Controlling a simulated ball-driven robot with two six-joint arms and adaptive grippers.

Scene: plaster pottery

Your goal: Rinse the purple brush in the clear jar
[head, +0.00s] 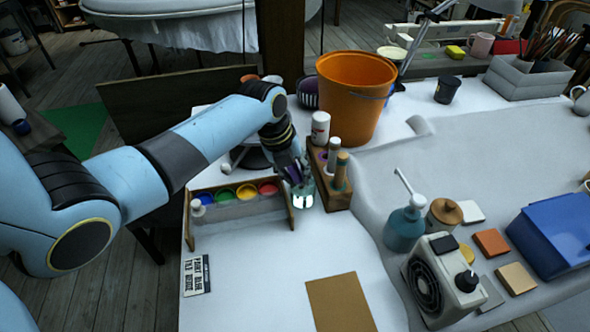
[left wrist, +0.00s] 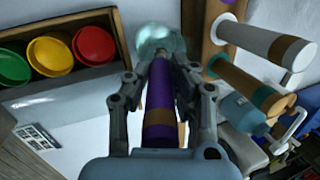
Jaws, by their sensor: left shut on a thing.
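The purple brush (left wrist: 158,95) has a purple handle with a brown band and lies between the fingers of my left gripper (left wrist: 158,78), which is shut on it. In the head view my left gripper (head: 295,170) is just above the clear jar (head: 303,198), and little of the brush shows. In the left wrist view the round glass of the jar (left wrist: 160,38) is straight beyond the fingertips, at the far end of the brush. The brush's tip is hidden, so I cannot tell how deep it is in the jar. My right gripper is out of view.
A wooden paint rack (head: 240,212) with several colour cups stands left of the jar. A wooden block (head: 338,200) with upright handles is close on its right. An orange bucket (head: 355,95) stands behind. The white table in front is clear around a brown card (head: 340,302).

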